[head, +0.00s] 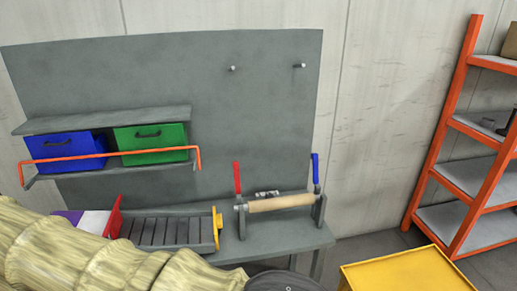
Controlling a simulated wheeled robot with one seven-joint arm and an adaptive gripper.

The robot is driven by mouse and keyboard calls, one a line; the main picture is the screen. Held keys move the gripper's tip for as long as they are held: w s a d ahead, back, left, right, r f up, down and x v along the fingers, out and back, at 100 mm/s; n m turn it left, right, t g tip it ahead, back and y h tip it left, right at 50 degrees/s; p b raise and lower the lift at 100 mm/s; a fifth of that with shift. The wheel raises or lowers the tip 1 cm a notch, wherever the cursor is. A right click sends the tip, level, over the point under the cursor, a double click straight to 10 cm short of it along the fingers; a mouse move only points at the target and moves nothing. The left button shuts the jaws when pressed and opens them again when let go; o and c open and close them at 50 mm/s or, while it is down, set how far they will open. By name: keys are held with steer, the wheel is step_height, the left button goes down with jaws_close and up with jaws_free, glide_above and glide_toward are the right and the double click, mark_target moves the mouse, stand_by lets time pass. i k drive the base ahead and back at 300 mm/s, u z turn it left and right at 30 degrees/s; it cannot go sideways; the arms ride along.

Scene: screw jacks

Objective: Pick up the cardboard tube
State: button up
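A tan cylinder that looks like the cardboard tube (281,203) lies level between two grey upright supports at the right end of the grey workbench (275,243). A red handle (237,178) rises above its left end and a blue handle (316,170) above its right end. A small metal part (266,194) shows just behind it. My arm, in a pale yellow ribbed sleeve, crosses the lower left. A dark rounded shape at the bottom edge may be part of it. No gripper fingers show.
Left of the tube is a slatted grey tray (160,232) with a yellow end piece (217,222). Blue (65,147) and green (150,140) boxes sit on a shelf behind an orange rail (110,156). A yellow surface (400,272) and orange shelving (443,140) stand right.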

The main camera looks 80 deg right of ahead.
mark_target(278, 202)
steer(key=u, duration=0.05)
steer(key=i, duration=1.9)
steer(key=z, duration=3.6)
steer(key=i, duration=0.2)
steer(key=u, duration=0.1)
